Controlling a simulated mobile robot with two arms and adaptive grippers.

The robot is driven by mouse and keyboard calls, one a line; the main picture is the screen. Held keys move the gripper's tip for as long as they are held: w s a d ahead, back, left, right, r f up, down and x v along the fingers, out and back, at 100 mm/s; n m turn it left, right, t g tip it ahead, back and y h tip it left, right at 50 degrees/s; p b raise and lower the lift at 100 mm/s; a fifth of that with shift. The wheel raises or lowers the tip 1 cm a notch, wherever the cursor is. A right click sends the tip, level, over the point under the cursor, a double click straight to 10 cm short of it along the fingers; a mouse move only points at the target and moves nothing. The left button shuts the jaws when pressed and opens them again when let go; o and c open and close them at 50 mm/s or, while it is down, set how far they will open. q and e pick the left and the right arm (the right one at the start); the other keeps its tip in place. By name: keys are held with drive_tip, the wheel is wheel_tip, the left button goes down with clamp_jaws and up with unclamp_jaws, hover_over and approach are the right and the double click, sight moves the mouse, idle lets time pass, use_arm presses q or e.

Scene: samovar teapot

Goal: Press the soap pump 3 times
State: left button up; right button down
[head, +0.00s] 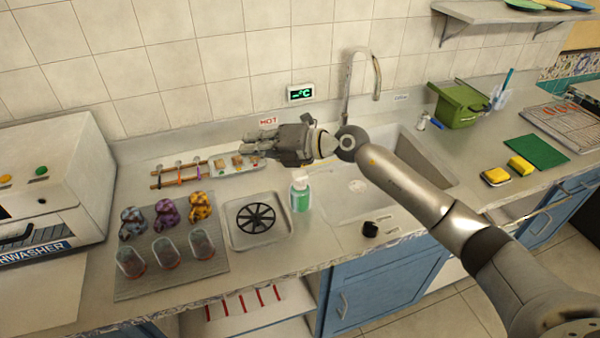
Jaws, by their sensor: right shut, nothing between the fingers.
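The soap pump is a green bottle (300,198) with a white pump head (299,176). It stands upright on the counter by the left edge of the sink. My right gripper (259,135) comes in from the right and points left. It is shut and empty. In the picture it is above the pump head, with a visible gap between them; its exact height over the bottle is hard to tell. My left gripper is not in view.
The sink (400,160) and its tall faucet (350,85) are right of the bottle. A tray with a round black grate (262,219) is left of it. A small black object (370,229) lies in front of the sink.

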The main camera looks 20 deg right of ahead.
sight(303, 171)
drive_tip(key=w+d+h, duration=0.2)
drive_tip(key=d+h, duration=0.1)
drive_tip(key=d, duration=0.3)
drive_tip(key=w+d+f+n+g+h, duration=0.1)
drive_tip(key=d+h, duration=0.2)
drive_tip(key=d, duration=0.4)
drive_tip(key=shift+w+f+h, duration=0.2)
drive_tip(key=shift+w+h, duration=0.2)
drive_tip(key=shift+f+g, duration=0.1)
drive_tip(key=shift+g, duration=0.2)
wheel_tip(303, 171, down, 9)
drive_tip(key=b, duration=0.5)
drive_tip(key=shift+f+b, duration=0.25)
drive_tip(key=shift+b, duration=0.25)
